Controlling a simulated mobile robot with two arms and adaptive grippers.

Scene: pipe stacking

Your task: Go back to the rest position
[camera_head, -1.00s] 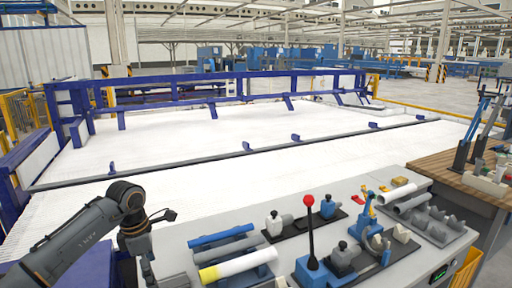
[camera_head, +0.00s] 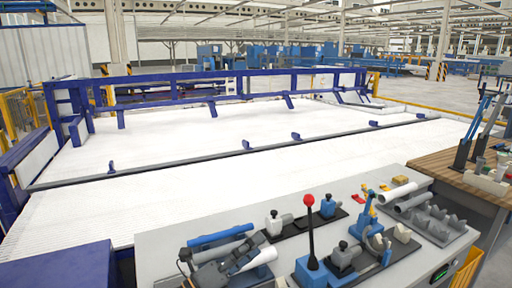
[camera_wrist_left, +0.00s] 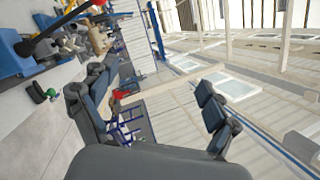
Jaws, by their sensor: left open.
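My left gripper (camera_head: 222,270) shows low in the head view, over the left end of the bench, in front of part of the pipe rack. In the left wrist view its two dark fingers (camera_wrist_left: 155,112) are spread wide with nothing between them. Behind it in the head view lie a blue pipe (camera_head: 220,235) and a white pipe (camera_head: 262,258). The gripper hides the white pipe's left end and part of the grey pipe between them. I cannot tell whether it touches the rack. My right gripper is in neither current view.
The grey-white bench (camera_head: 160,245) holds a red-knobbed lever (camera_head: 310,225), clamps and a right-hand rack with a grey pipe (camera_head: 411,201). A wooden table (camera_head: 450,172) stands at right. A large white bed (camera_head: 200,180) with a blue frame lies behind the bench.

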